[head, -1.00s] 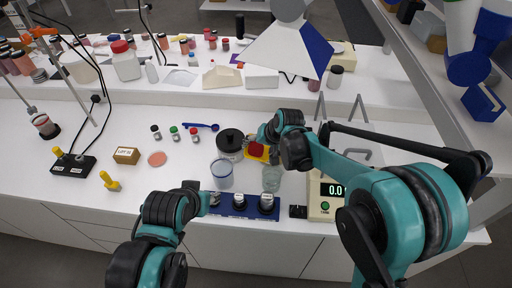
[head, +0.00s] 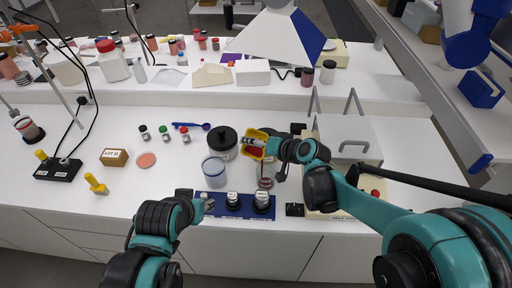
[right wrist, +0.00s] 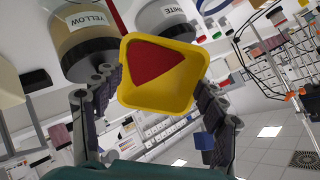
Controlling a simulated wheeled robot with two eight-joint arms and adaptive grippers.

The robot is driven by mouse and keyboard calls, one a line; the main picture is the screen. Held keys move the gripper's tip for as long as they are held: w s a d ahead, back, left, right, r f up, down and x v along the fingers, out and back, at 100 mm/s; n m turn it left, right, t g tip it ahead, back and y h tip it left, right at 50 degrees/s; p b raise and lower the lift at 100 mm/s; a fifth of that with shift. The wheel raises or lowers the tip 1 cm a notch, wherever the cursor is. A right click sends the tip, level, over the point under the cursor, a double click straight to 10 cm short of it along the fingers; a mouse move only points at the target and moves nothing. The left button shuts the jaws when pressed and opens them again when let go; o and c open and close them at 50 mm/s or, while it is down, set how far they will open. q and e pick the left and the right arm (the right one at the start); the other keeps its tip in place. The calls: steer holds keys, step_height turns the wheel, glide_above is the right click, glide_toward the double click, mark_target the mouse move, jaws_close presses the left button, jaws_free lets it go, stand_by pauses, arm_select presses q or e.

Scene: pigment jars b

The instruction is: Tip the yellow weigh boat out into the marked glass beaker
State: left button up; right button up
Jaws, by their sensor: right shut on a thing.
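The yellow weigh boat (head: 247,150) is tilted in my right gripper (head: 268,146), which is shut on it. The right wrist view shows the boat (right wrist: 185,99) between the fingers (right wrist: 160,112), with red powder (right wrist: 155,62) in it. A red streak (right wrist: 117,18) runs from its rim there. In the head view the glass beaker (head: 265,182) stands just below the boat, with dark red inside; its marking is too small to read. My left gripper (head: 207,206) is low beside the blue jar rack (head: 220,210); its jaw opening is unclear.
A blue-rimmed clear container (head: 214,170) and a black-lidded jar (head: 222,140) stand left of the beaker. The balance (head: 322,214) is to the right, partly behind my right arm.

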steer(key=shift+s+d+r+t+y+b, duration=0.1)
steer(key=shift+s+d+t+y+b, duration=0.4)
steer(key=shift+b, duration=0.8)
steer(key=shift+s+d+r+t+y+b, duration=0.1)
steer(key=shift+s+d+t+y+b, duration=0.1)
steer(key=shift+t+y+b, duration=0.85)
steer(key=shift+s+d+f+t+y+b, duration=0.1)
steer(key=shift+s+d+t+y+b, duration=0.55)
steer(key=shift+b, duration=1.85)
steer(key=shift+s+d+f+t+y+b, duration=0.2)
steer(key=shift+t+y+b, duration=0.7)
steer(key=shift+b, duration=1.6)
steer(key=shift+r, duration=0.2)
